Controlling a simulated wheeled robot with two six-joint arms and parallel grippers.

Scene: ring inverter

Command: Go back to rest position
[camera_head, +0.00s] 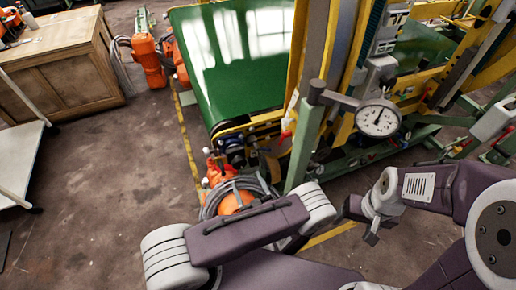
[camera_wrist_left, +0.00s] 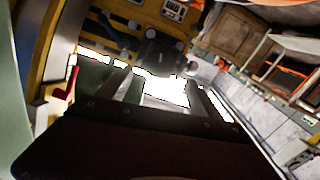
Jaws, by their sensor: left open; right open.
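My left gripper (camera_wrist_left: 162,92) shows in the left wrist view, with its two fingers apart and nothing between them. In the head view my left arm (camera_head: 250,228) is folded low in the middle, and its fingers cannot be made out. My right arm (camera_head: 450,190) comes in from the right in the head view. My right gripper (camera_head: 373,230) is a small grey shape at its end, open, with no object seen in it.
A green conveyor belt (camera_head: 235,60) with a yellow frame stands ahead. A wooden cabinet (camera_head: 65,65) and a white cart (camera_head: 18,150) stand left. The floor (camera_head: 110,190) between is clear.

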